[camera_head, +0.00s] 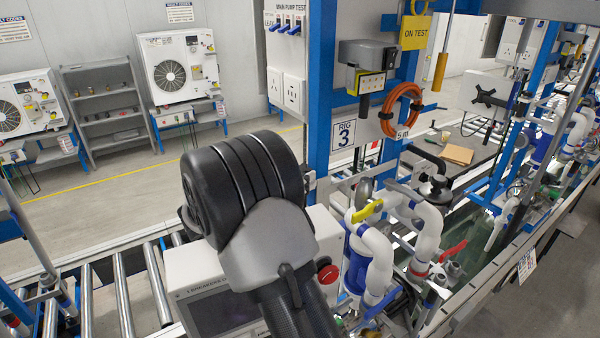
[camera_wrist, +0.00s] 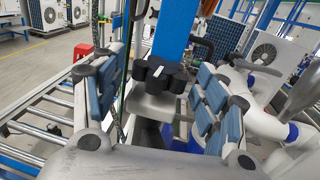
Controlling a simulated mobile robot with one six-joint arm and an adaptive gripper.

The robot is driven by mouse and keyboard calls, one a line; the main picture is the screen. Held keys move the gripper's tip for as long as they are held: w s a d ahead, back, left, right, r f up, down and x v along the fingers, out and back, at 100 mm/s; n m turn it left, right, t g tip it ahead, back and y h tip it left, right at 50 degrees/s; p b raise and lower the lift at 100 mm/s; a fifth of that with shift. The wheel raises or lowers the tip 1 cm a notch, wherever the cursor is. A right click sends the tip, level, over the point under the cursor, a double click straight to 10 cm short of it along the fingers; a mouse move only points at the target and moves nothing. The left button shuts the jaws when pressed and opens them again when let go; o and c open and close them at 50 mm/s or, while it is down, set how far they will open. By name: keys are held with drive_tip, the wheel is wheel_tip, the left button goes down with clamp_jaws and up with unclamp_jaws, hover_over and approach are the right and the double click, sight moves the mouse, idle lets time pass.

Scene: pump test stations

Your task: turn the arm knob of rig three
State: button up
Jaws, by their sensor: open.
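A black lobed knob (camera_wrist: 166,76) with a white pointer mark shows in the wrist view, on a grey box (camera_wrist: 150,103) in front of a blue post. I take it for the arm knob. My gripper (camera_wrist: 161,68) is open, with blue-padded fingers to the left and right of the knob. I see space between the knob and both fingers; how far ahead it lies is hard to tell. In the head view the RIG 3 sign (camera_head: 343,134) hangs on the blue post. My arm's large black joint covers the area below and left of it, and the knob and gripper do not show there.
A white control box (camera_head: 200,283) with a screen and a red stop button (camera_head: 328,273) stands beside my arm. White pipes with a yellow-handled valve (camera_head: 367,211) and a red lever (camera_head: 453,251) are close on the right. A roller conveyor (camera_head: 122,290) runs at the left.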

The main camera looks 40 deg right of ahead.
drive_tip(key=a, duration=0.5)
drive_tip(key=shift+s+a, duration=0.25)
drive_tip(key=shift+a, duration=0.1)
